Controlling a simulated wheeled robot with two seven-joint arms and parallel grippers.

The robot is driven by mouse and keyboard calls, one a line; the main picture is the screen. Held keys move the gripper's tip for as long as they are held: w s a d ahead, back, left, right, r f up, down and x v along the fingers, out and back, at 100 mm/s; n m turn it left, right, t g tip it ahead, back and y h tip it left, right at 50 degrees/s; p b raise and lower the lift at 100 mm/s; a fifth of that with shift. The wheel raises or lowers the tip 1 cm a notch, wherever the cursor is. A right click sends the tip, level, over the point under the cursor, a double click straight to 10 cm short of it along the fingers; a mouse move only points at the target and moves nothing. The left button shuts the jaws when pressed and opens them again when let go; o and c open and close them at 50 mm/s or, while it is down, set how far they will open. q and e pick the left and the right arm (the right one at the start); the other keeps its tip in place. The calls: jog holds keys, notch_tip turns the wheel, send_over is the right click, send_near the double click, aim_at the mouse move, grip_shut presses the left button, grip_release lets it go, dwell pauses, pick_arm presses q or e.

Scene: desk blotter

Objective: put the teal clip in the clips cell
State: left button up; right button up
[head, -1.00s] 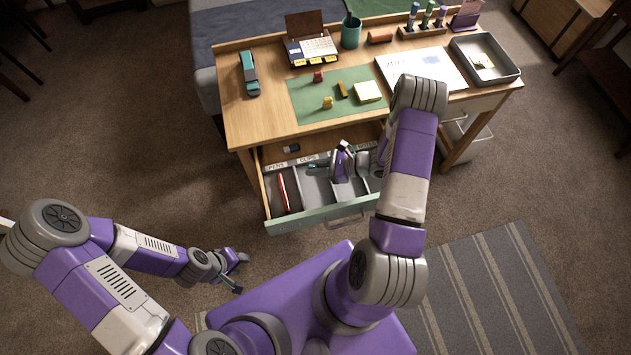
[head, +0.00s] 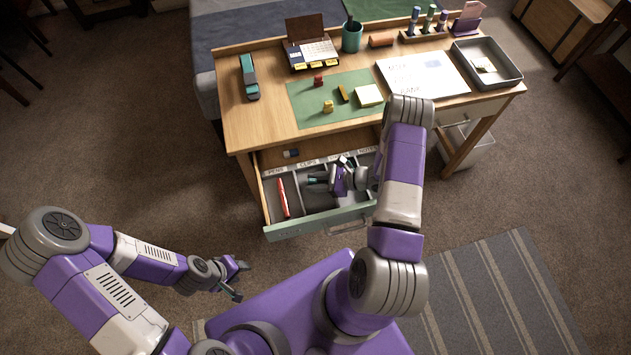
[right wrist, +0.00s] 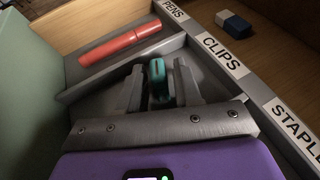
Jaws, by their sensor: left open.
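The teal clip (right wrist: 157,80) stands between the two fingertips of my right gripper (right wrist: 160,82) in the right wrist view. The fingers are close on either side of it; whether they press on it is unclear. In the head view the right gripper (head: 320,183) is low inside the open drawer, at the clips cell (right wrist: 97,105), behind whose far edge the CLIPS label (right wrist: 225,55) sits. Whether the clip touches the cell floor is not clear. My left gripper (head: 238,279) is open and empty, away from the desk at the lower left.
A red pen (right wrist: 120,42) lies in the pens cell beside the clips cell. A blue and white eraser (right wrist: 233,24) lies behind the labels. The drawer's green front (head: 318,221) and grey dividers bound the cells. The desktop above holds a stapler (head: 249,77) and a green blotter (head: 310,110).

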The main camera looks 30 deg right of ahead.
jog(key=shift+o, duration=0.6)
jog(key=shift+r, duration=0.25)
jog(key=p+v, duration=0.1)
jog(key=v, duration=0.6)
jog(key=shift+s+d+p, duration=0.2)
jog(key=shift+p, duration=0.1)
